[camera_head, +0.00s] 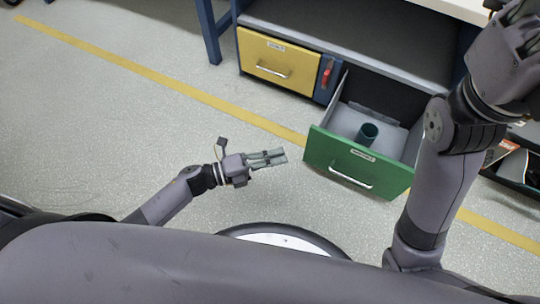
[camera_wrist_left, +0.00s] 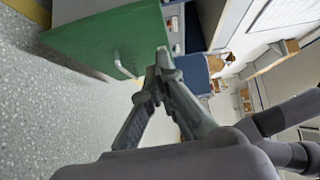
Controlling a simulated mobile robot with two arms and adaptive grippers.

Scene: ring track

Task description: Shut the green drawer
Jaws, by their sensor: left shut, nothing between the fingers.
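The green drawer (camera_head: 357,163) is pulled well out of the blue cabinet in the head view. A dark green cup (camera_head: 367,134) stands inside it, and a silver bar handle (camera_head: 351,178) is on its front. My left gripper (camera_head: 284,157) is shut and empty, a little left of the drawer's front left corner. In the left wrist view the shut fingertips (camera_wrist_left: 162,62) appear close to the edge of the green front (camera_wrist_left: 115,42); I cannot tell whether they touch. My right arm rises at the right of the head view, its fingers partly cut off at the top edge.
A closed yellow drawer (camera_head: 278,62) sits left of the green one, with a red-handled item (camera_head: 327,72) on the blue panel between them. A dark bin (camera_head: 513,163) stands at the right. The floor left of the drawer is clear, crossed by a yellow line (camera_head: 150,75).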

